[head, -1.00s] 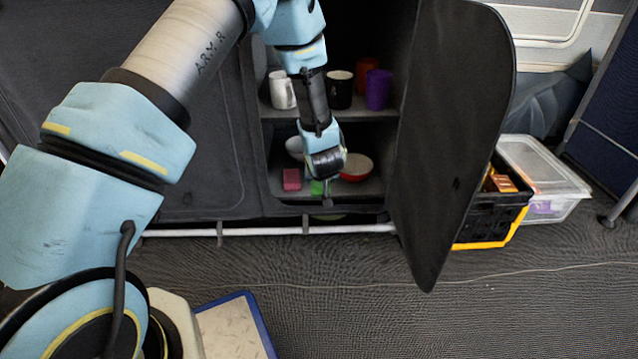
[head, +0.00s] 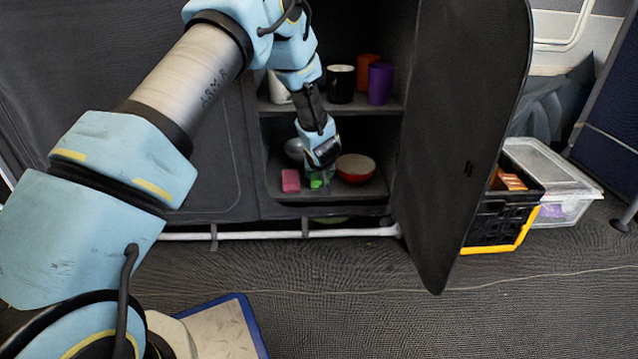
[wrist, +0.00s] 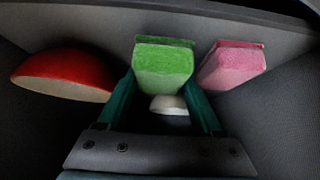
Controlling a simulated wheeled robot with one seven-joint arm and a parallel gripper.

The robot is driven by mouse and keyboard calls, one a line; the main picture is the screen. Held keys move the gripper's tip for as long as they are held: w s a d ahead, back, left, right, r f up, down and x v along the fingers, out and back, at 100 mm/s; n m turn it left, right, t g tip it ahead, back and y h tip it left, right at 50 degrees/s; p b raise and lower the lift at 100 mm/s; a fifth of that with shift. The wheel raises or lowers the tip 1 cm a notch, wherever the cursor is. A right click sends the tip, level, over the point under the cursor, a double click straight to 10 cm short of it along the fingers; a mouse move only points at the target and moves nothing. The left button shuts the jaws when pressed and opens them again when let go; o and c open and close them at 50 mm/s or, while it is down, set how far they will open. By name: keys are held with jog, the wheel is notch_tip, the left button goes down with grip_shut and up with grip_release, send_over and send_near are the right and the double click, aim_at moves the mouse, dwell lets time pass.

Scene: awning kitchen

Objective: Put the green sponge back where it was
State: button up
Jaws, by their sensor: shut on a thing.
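The green sponge (head: 316,183) is on or just above the lower shelf of the open cabinet; whether it touches the shelf is hard to tell. My gripper (head: 320,176) reaches down to it there. In the wrist view, the green sponge (wrist: 163,65) sits between the two teal fingers of my gripper (wrist: 160,88), which is shut on it. The pink sponge (head: 291,180) stands just left of it in the head view and also shows in the wrist view (wrist: 233,66).
A red bowl (head: 356,169) is close on the right, and a pale bowl (head: 295,149) is behind. Cups, including a purple one (head: 380,83), stand on the upper shelf. The open cabinet door (head: 468,130) bounds the right side. A black crate (head: 495,224) is beyond it.

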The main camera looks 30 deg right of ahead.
jog(key=shift+w+f+b, duration=0.2)
jog(key=shift+f+b, duration=0.35)
jog(key=shift+f, duration=0.3)
jog(key=shift+r, duration=0.1)
jog(key=o, duration=1.4)
jog(key=shift+o, duration=0.2)
